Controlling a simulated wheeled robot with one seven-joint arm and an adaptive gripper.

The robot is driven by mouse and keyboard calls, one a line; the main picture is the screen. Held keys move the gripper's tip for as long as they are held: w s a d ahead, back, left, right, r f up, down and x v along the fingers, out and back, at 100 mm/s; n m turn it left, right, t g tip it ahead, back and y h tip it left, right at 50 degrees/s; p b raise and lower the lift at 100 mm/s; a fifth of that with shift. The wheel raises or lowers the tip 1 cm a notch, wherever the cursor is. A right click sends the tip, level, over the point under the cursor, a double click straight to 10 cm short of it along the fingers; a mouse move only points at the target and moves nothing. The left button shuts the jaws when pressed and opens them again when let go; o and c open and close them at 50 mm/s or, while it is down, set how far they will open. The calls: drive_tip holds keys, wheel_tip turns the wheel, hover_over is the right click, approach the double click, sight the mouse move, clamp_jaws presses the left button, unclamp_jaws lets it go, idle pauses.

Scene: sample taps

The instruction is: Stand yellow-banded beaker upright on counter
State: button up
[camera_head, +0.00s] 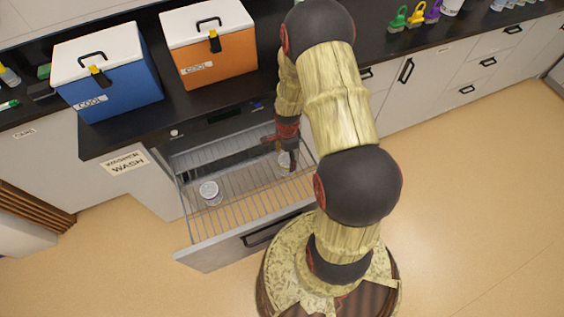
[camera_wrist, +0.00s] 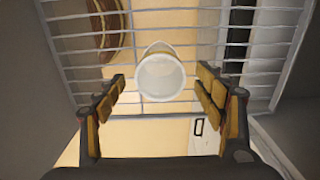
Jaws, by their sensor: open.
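My gripper (camera_head: 281,152) reaches down into the pulled-out wire rack of the washer (camera_head: 235,205). It is open, and its fingers show on both sides in the wrist view. A pale beaker (camera_wrist: 160,79) sits in the rack just ahead of the fingertips and between them, apart from both. The same beaker (camera_head: 284,163) shows in the head view, partly hidden by my gripper. A second clear beaker (camera_head: 209,191) stands in the rack's left part.
The dark counter (camera_head: 215,99) runs above the rack. A blue cooler (camera_head: 115,86) and an orange cooler (camera_head: 213,57) stand on it. Several coloured items, among them a green one (camera_head: 398,19), stand at the right. The rack's wires and drawer front (camera_head: 245,238) surround my gripper.

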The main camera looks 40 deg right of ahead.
wheel_tip(320, 180, down, 7)
drive_tip(key=b, duration=0.3)
drive_tip(key=shift+d, duration=0.15)
drive_tip(key=shift+c, duration=0.4)
drive_tip(key=c, duration=1)
